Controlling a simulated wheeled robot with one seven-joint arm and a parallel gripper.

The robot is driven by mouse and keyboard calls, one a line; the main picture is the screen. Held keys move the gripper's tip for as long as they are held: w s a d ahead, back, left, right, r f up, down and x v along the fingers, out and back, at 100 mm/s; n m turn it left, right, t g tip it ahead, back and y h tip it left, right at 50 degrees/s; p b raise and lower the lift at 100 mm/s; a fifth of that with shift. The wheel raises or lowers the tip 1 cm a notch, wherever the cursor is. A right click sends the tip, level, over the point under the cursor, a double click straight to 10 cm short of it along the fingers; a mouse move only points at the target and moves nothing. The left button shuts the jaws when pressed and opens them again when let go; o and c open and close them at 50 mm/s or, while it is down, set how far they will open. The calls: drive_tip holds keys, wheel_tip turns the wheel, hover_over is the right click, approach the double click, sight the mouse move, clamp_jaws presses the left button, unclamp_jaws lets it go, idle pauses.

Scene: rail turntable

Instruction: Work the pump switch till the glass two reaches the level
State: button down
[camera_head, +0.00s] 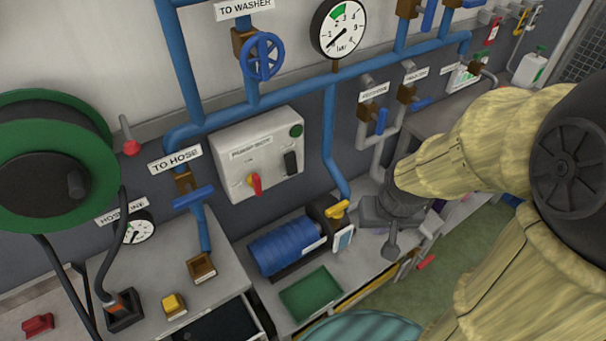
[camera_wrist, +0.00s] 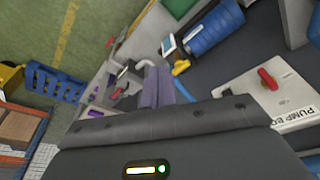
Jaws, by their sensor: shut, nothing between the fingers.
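The pump box (camera_head: 262,152) is a light box on the wall in the head view.
Blue pipes and a round dial (camera_head: 338,27) are on the wall above. A yellow-handled valve (camera_head: 337,210) stands beside the pump. A green tray (camera_head: 311,294) lies in front. A green hose reel (camera_head: 55,160) fills the left. Green floor (camera_head: 405,285) is open at right.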

drive_tip(key=w+a+f+n+t+y+b, duration=0.1)
drive_tip(key=w+f+n+t+b, duration=0.5)
drive_tip(key=w+f+n+b, duration=0.4)
drive_tip(key=w+a+f+n+t+y+b, duration=0.2)
drive_tip(key=w+a+n+t+y+b, duration=0.2)
drive_tip(key=a+n+y+b, duration=0.3)
drive_tip(key=w+a+n+b, duration=0.1)
drive_tip(key=n+b, duration=0.2)
drive_tip(key=n, duration=0.4)
drive_tip(key=shift+w+a+n+y, duration=0.25)
drive_tip(key=shift+a+n+y, duration=0.05)
drive_tip(key=shift+n+y, duration=0.1)
drive_tip(key=shift+w+r, duration=0.1)
drive_tip(key=shift+w, duration=0.05)
